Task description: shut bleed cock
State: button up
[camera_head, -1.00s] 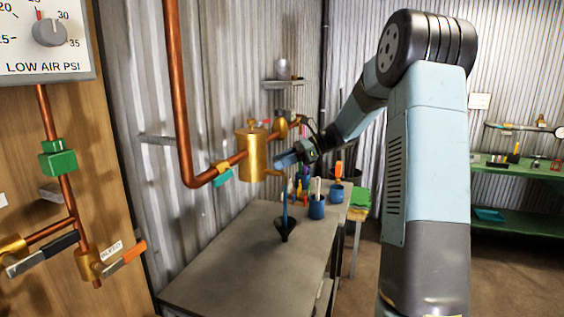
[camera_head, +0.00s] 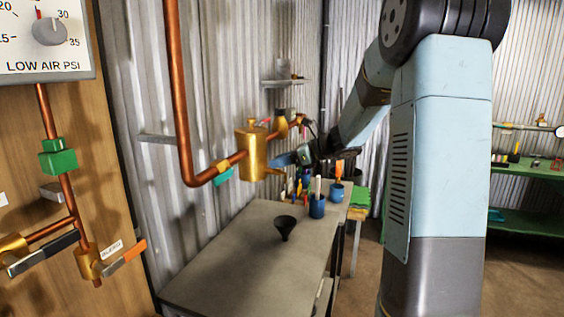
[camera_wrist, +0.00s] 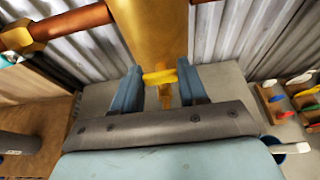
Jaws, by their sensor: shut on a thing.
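A brass cylinder (camera_head: 252,152) sits in the copper pipe run over the bench; it also shows at the top of the wrist view (camera_wrist: 150,35). A short yellow lever (camera_wrist: 160,77) lies crosswise at its lower end, which I take for the bleed cock's handle. My gripper (camera_head: 284,160) is at the cylinder's right side. A black funnel (camera_head: 285,227) stands on the bench below. The cock's body is mostly hidden.
The grey bench (camera_head: 230,265) has blue tool cups (camera_head: 317,207) at its far end. A wooden panel (camera_head: 30,170) at left carries a gauge, pipes and an orange-handled valve (camera_head: 125,257). A green shelf unit (camera_head: 525,170) stands at right.

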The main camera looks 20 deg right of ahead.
dwell(0.3)
jog(key=o, duration=1.1)
jog(key=shift+c, duration=0.2)
jog(key=v, duration=1.3)
jog(key=shift+s+d, duration=0.2)
jog(key=shift+d, duration=0.1)
jog(key=shift+a+r, duration=0.1)
jog(key=s+a+f+n+g+h, duration=0.1)
jog(key=s+a+n+g+h, duration=0.3)
jog(key=s+a+n, duration=0.85)
jog(key=s+d+f+n+t+h, duration=0.1)
jog(key=s+n+h, duration=0.5)
jog(key=s+n, duration=0.7)
jog(key=s+d+f, duration=0.1)
jog(key=s, duration=0.2)
jog(key=shift+s+t+h, duration=0.3)
jog(key=shift+s+h, duration=0.1)
